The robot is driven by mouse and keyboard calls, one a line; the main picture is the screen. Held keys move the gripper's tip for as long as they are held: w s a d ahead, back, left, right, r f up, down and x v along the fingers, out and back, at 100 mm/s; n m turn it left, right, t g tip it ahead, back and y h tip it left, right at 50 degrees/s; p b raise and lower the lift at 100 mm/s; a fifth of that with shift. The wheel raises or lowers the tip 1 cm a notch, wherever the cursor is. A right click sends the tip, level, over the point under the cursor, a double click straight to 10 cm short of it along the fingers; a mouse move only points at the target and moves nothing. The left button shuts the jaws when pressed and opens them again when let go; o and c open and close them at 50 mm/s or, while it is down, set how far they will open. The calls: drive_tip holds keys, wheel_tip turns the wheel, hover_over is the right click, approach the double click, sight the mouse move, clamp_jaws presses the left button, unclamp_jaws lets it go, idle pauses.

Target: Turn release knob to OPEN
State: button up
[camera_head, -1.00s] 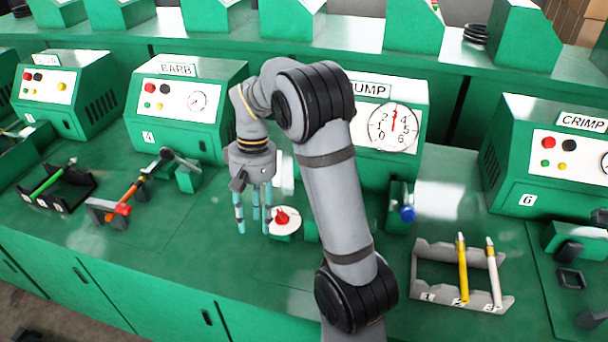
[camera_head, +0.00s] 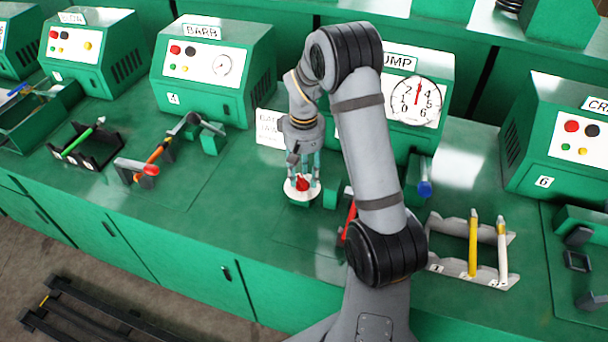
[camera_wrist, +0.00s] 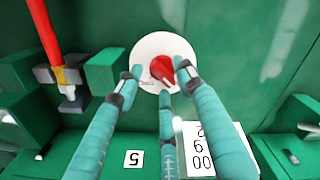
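The red release knob (camera_head: 302,184) sits on a round white dial plate (camera_head: 291,194) on the green bench, in front of the PUMP machine. My gripper (camera_head: 303,177) points down over it with its teal fingers spread around the knob. In the wrist view the knob (camera_wrist: 162,69) lies between the open fingertips (camera_wrist: 158,84), over the white plate (camera_wrist: 163,45). Gaps show between the side fingers and the knob; I cannot tell whether the nearest finger touches it. I cannot read any OPEN marking on the plate.
The PUMP machine's round gauge (camera_head: 416,101) stands behind my arm. A red bar in a clamp (camera_wrist: 42,35) is beside the knob. A rack with yellow and white rods (camera_head: 467,253) is at right. A sign (camera_head: 269,128) stands behind my gripper, partly hidden.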

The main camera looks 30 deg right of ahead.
drive_tip(key=shift+f, duration=0.2)
drive_tip(key=shift+c, duration=0.7)
drive_tip(key=c, duration=0.7)
clamp_jaws()
